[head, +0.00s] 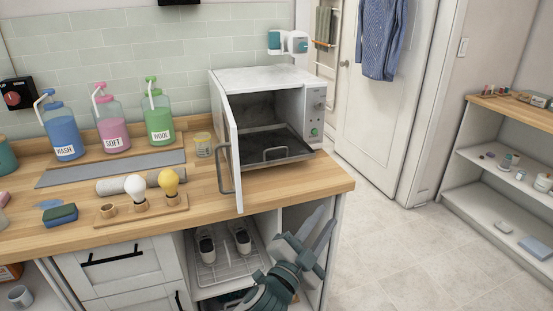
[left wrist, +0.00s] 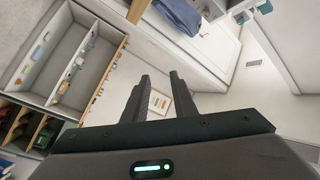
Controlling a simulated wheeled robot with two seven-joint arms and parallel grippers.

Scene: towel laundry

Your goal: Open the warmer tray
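The warmer (head: 262,80) is a white box on the counter, with its door (head: 232,150) swung open at the left. Its dark tray (head: 262,143), with a metal handle (head: 275,152) at the front, sits low in the opening, its front edge near the warmer's front. My left gripper (head: 325,219) is below the counter top, in front of the cabinet's right end and apart from the tray. Its two fingers are spread with nothing between them; they also show apart in the left wrist view (left wrist: 160,97). My right gripper is not in view.
The door with its bar handle (head: 223,170) juts over the counter (head: 300,185). Shoes (head: 206,246) sit on a rack below. Floor at the right is clear.

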